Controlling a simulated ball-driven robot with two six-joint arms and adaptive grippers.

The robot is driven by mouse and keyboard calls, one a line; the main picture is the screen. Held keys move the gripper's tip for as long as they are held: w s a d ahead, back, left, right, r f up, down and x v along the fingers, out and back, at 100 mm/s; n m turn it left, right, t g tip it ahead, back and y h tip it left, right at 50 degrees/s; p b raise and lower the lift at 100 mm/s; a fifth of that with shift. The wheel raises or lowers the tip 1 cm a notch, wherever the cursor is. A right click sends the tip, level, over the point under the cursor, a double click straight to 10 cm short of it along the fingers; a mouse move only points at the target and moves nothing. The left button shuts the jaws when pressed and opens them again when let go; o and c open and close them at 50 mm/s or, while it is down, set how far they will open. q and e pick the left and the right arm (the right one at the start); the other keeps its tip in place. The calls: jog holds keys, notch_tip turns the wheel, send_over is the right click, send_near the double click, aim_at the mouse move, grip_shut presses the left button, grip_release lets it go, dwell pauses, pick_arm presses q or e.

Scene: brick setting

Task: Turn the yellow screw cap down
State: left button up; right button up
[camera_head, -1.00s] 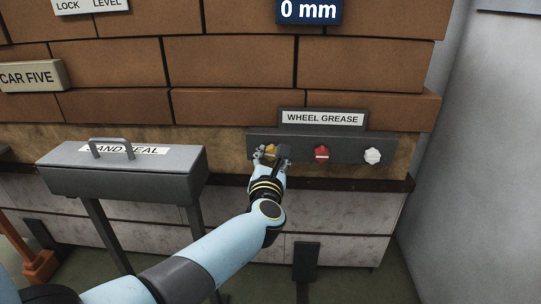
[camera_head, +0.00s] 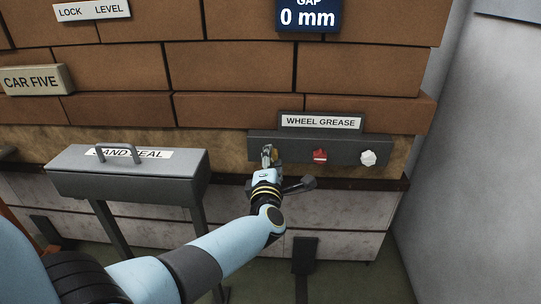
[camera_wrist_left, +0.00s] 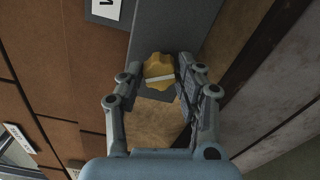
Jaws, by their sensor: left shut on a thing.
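The yellow screw cap (camera_wrist_left: 158,70) is a faceted knob with a pale stripe across it, seen in the wrist view between the two fingers. It sits at the left end of the dark grey wheel grease strip (camera_head: 345,149). My left gripper (camera_head: 268,154) is shut on the cap, and in the head view its fingers and wrist largely hide it. The gripper also shows in the wrist view (camera_wrist_left: 156,82), with one finger on each side of the cap. My right gripper is in neither view.
A red cap (camera_head: 320,156) and a white cap (camera_head: 367,158) sit to the right on the same strip, under the WHEEL GREASE label (camera_head: 320,122). A grey sand seal box (camera_head: 130,182) with a handle stands left of my arm.

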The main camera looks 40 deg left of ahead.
pick_arm(q)
jog(key=shift+s+f+m+p, duration=0.1)
jog(key=shift+m+p, duration=1.3)
jog(key=shift+m, duration=4.35)
jog(key=shift+f+m+p, duration=0.1)
jog(key=shift+m+p, duration=1.3)
jog(key=shift+m, duration=4.35)
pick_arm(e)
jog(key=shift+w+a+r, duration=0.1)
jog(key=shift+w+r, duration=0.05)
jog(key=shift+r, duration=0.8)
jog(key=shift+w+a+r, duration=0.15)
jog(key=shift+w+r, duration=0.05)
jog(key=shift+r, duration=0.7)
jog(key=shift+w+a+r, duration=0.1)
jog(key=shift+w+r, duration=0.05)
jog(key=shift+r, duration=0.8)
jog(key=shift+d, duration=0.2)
pick_arm(q)
jog(key=o, duration=1.1)
jog(key=shift+r, duration=0.1)
jog(key=shift+o, duration=0.2)
